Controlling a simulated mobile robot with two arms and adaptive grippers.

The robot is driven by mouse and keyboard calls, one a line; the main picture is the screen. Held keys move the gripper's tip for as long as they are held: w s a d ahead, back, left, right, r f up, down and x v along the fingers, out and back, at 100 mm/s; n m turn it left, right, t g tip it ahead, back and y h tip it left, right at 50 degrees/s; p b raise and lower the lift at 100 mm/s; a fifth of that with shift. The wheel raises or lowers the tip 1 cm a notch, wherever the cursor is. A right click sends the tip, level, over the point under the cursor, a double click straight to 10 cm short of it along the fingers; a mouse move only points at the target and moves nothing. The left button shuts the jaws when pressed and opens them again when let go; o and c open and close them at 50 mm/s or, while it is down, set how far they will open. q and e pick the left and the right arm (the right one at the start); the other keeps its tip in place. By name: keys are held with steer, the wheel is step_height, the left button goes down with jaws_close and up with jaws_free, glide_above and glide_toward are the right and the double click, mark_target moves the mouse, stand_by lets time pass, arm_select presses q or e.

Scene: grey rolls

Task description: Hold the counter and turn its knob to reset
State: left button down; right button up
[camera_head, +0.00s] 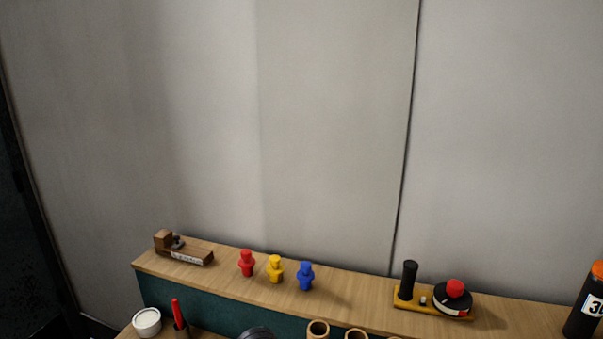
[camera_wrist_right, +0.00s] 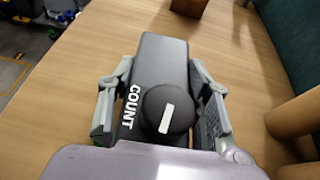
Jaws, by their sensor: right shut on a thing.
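The counter (camera_wrist_right: 160,55) is a dark grey box with white COUNT lettering, seen in the right wrist view over the wooden table. Its round black knob (camera_wrist_right: 167,110) carries a short white mark, slightly tilted, and faces the camera. My right gripper (camera_wrist_right: 160,82) is shut on the counter, with one grey finger along each side of the box. The knob lies between the fingers, near the palm. I cannot tell whether the counter touches the table. My left gripper is in neither view, and nothing else is seen holding the knob.
Tan wooden cylinders (camera_wrist_right: 294,115) stand close right of my right gripper; a brown block (camera_wrist_right: 188,6) is beyond. On the raised shelf (camera_head: 345,304) are red (camera_head: 247,263), yellow (camera_head: 275,269) and blue (camera_head: 306,276) pieces. A white cup (camera_head: 146,322) stands lower left.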

steer(key=o, duration=1.5)
